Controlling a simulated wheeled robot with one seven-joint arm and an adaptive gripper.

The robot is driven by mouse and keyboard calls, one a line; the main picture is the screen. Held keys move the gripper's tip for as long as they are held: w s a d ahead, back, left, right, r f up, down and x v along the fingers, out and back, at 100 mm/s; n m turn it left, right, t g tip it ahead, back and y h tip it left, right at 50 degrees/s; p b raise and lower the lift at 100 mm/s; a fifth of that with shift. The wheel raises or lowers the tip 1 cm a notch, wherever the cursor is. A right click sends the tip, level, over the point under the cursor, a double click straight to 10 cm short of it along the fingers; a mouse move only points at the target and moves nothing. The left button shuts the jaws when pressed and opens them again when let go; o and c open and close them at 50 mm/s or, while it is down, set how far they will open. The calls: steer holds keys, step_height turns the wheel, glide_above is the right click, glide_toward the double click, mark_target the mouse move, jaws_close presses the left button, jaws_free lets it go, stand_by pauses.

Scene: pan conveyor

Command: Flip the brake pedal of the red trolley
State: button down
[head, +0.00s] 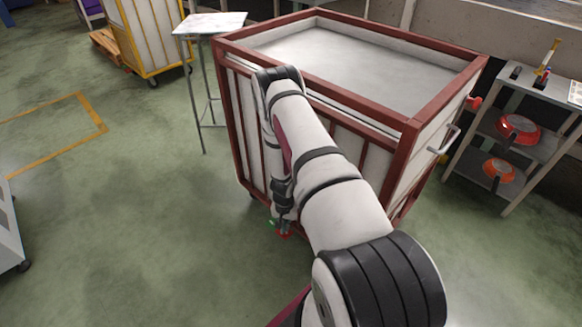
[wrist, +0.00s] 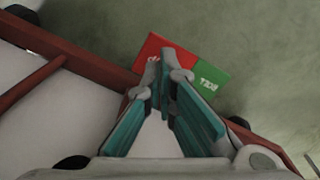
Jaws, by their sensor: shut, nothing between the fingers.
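The red trolley (head: 330,112) has a red frame with pale panels and stands in the middle of the head view. Its brake pedal (wrist: 212,76) is a flat plate, part red and part green with white lettering, at the foot of the trolley's frame (wrist: 75,57). In the head view only small red and green bits of the pedal (head: 284,235) show low by the trolley's near side. My gripper (wrist: 164,66) is shut and empty, its fingertips over the red part in the wrist view. They hide some of it. I cannot tell whether they touch it.
A small high table (head: 212,23) stands left of the trolley, with a yellow-framed trolley (head: 140,35) behind. A shelf (head: 525,145) with red pans stands at the right. My arm passes close along the trolley's near side.

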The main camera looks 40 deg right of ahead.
steer(key=shift+f+b, duration=1.2)
steer(key=shift+f, duration=0.2)
stand_by(0.6)
steer(key=shift+r, duration=0.1)
steer(key=shift+r+p, duration=2.2)
steer(key=shift+r, duration=1.25)
